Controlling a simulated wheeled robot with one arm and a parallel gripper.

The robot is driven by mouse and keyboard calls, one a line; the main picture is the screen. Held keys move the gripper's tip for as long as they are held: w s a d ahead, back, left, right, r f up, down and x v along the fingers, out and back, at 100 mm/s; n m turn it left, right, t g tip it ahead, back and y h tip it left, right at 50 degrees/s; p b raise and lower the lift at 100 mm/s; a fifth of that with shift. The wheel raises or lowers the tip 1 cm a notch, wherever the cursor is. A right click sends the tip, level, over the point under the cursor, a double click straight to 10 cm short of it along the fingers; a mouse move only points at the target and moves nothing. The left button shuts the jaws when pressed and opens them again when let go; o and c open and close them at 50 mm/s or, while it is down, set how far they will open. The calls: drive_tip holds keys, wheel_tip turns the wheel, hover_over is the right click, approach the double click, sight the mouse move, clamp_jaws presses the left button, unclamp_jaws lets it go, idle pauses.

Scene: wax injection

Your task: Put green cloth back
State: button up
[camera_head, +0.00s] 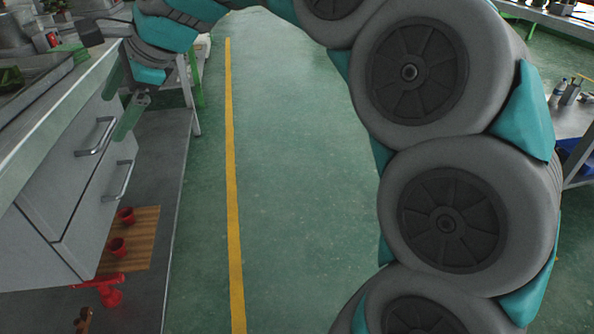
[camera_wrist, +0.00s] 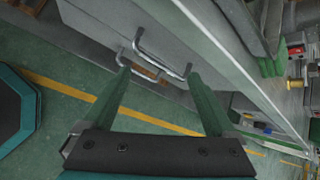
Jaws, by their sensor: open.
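A dark green item (camera_head: 10,78), possibly the green cloth, lies in the grey tray on the bench at the far left of the head view. A green patch (camera_wrist: 271,66) shows at the tray's edge in the wrist view; I cannot tell if it is the same item. My gripper (camera_head: 117,104) is in front of the bench's drawer side, near the upper drawer handle (camera_head: 97,137). In the wrist view my gripper (camera_wrist: 157,74) has its two green fingers wide apart, with nothing held between them. The drawer handles (camera_wrist: 138,45) appear beyond the fingertips.
The grey drawers (camera_head: 75,180) are shut, with a lower handle (camera_head: 123,180) too. Below, red cups (camera_head: 117,247) stand on a wooden board (camera_head: 145,225). The green floor with its yellow line (camera_head: 234,210) is clear. Another table (camera_head: 575,120) stands at right.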

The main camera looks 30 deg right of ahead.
drive_tip(key=s+d+f+n+g+h, duration=0.2)
drive_tip(key=s+d+f+n, duration=0.2)
drive_tip(key=s+f, duration=0.3)
drive_tip(key=s+d+f+n+g+h+p, duration=0.1)
drive_tip(key=s+d+f+n, duration=0.4)
drive_tip(key=s, duration=0.9)
drive_tip(key=s+d+f+n+g+h+p, duration=0.1)
drive_tip(key=s+d+f+n+g+h, duration=0.2)
drive_tip(key=s+f+n, duration=0.4)
drive_tip(key=shift+s+d+f+g+h, duration=0.45)
drive_tip(key=shift+s+d+f, duration=0.75)
drive_tip(key=shift+s+f, duration=1)
